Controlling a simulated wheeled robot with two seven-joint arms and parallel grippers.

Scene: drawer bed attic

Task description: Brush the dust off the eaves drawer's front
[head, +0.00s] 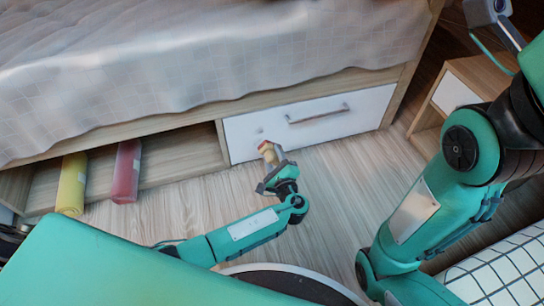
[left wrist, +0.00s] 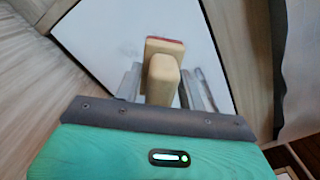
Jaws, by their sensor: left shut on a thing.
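The eaves drawer's white front (head: 345,118) is set in the wooden bed base, with a metal bar handle (head: 318,115). My left gripper (head: 268,158) is in front of its lower left part, shut on a small wooden brush (head: 265,147) with a red band. The left wrist view shows the brush (left wrist: 163,78) between the fingers, its red-edged end toward the white front (left wrist: 100,38). I cannot tell whether it touches. Faint grey smudges show around the brush there. A small greyish spot shows above the brush in the head view. My right gripper does not show clearly.
A pale quilt (head: 200,60) hangs above. A wooden cabinet (head: 450,100) stands at right, behind my right arm. The floor before the drawer is clear.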

